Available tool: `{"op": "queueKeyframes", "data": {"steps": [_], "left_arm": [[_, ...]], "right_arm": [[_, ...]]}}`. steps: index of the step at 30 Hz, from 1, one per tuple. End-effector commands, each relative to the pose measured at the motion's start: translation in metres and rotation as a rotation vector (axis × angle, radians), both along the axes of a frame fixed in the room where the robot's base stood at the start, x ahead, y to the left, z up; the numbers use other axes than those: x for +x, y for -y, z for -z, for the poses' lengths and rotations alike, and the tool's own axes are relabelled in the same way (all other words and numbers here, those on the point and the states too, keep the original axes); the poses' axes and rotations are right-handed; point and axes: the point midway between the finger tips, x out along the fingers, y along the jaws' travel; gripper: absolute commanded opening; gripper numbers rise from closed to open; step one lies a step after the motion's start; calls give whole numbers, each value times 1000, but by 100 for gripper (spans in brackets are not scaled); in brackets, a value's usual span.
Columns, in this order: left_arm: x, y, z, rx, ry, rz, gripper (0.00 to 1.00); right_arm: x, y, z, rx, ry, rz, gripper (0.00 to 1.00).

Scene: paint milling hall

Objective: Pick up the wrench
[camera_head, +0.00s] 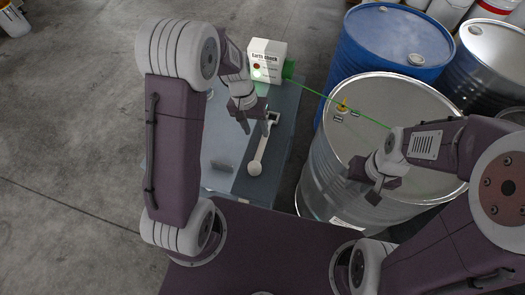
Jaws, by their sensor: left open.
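A pale wrench-like tool (260,155) with a rounded near end lies on the dark strip of a blue-grey table (218,145). Its far end, close to my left gripper, has a squarish head. My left gripper (256,125) is open and points down over the far part of the tool, its fingers apart. I cannot tell whether it touches the tool. My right gripper (366,184) hangs in front of the silver drum, away from the tool. Its fingers are too small and dark to tell how far apart they are.
A white box (266,60) with printing stands at the table's far end, beside a green object (289,69). A thin green line runs from there across the silver drum (340,120). A blue drum (385,45) stands behind. Open concrete floor (70,120) lies left.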

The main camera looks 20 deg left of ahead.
Motion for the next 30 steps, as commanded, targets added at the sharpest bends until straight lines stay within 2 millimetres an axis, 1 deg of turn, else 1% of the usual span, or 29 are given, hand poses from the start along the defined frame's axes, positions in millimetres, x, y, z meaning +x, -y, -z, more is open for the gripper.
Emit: {"op": "queueKeyframes", "data": {"steps": [1, 5, 9, 12, 17, 24, 27, 30], "left_arm": [[4, 1, 6, -7, -2, 1, 47], [6, 3, 7, -12, -3, 3, 47], [5, 7, 30, -11, -6, 5, 47], [5, 9, 40, -10, -4, 4, 47], [5, 10, 46, -10, -3, 4, 47], [6, 19, 86, -10, -4, 4, 47], [6, 20, 93, -10, -3, 3, 47], [7, 20, 93, -9, -1, 4, 47]], "right_arm": [[0, 0, 4, 0, 1, 0, 30], [0, 0, 2, 0, 1, 0, 30], [0, 0, 2, 0, 1, 0, 30], [0, 0, 2, 0, 1, 0, 30], [0, 0, 1, 0, 1, 0, 30], [0, 0, 1, 0, 1, 0, 30], [0, 0, 1, 0, 1, 0, 30], [0, 0, 1, 0, 1, 0, 30]]}}
